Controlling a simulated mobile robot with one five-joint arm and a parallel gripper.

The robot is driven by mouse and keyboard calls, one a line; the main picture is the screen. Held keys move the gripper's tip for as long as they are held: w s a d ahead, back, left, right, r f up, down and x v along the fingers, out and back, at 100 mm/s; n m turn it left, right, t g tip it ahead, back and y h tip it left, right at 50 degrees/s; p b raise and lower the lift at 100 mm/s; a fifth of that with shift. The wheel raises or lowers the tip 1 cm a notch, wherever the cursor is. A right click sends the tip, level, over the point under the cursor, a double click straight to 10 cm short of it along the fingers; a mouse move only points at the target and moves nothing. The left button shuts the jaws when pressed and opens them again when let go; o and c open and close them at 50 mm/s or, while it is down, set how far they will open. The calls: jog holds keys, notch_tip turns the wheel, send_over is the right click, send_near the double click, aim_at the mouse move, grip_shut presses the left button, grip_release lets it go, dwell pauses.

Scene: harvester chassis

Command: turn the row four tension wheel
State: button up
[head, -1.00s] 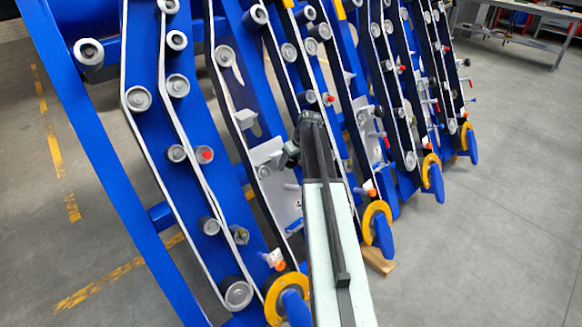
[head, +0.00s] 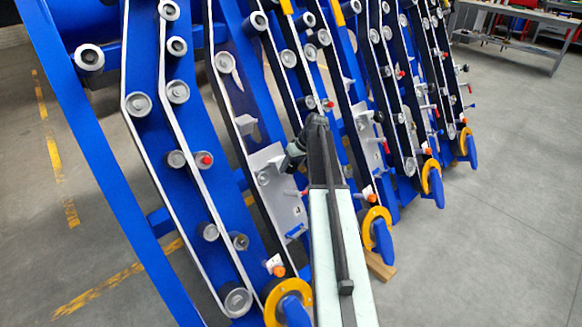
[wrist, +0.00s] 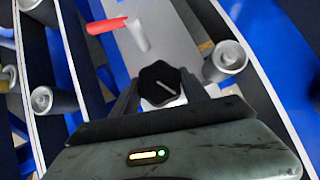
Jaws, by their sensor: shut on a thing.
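A black lobed wheel with a white line on its face (wrist: 160,84) shows in the wrist view. It sits in front of a grey plate. My gripper (wrist: 160,92) has a dark finger on each side of the wheel and is shut on it. The white line slants from upper left to lower right. In the head view my gripper (head: 296,152) reaches in among the belt rows near the middle, and the wheel cannot be made out there. I cannot read a row number.
A red handle (wrist: 107,25) and a grey roller (wrist: 228,58) stand close to the wheel in the wrist view. Blue frames and belts crowd both sides of my arm. Yellow discs (head: 377,225) line the lower ends. Open floor (head: 500,220) lies to the right.

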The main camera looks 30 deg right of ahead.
jog(key=m+y+b, duration=0.3)
jog(key=shift+s+d+f+m, duration=0.15)
jog(key=shift+f+m, duration=0.1)
jog(key=shift+m, duration=0.15)
jog(key=shift+r+m+t+y+b, duration=0.1)
jog(key=shift+m+t+y+b, duration=0.5)
jog(key=shift+m+y+b, duration=0.35)
jog(key=o, duration=1.4)
jog(key=shift+r, duration=0.1)
jog(key=shift+r, duration=0.1)
jog(key=shift+d+r+p, duration=0.15)
jog(key=shift+r+p, duration=0.1)
jog(key=shift+p, duration=0.1)
jog(key=p+v, duration=0.4)
jog(key=v, duration=0.3)
jog(key=shift+s+d+f+p, duration=0.1)
jog(key=shift+p, duration=0.25)
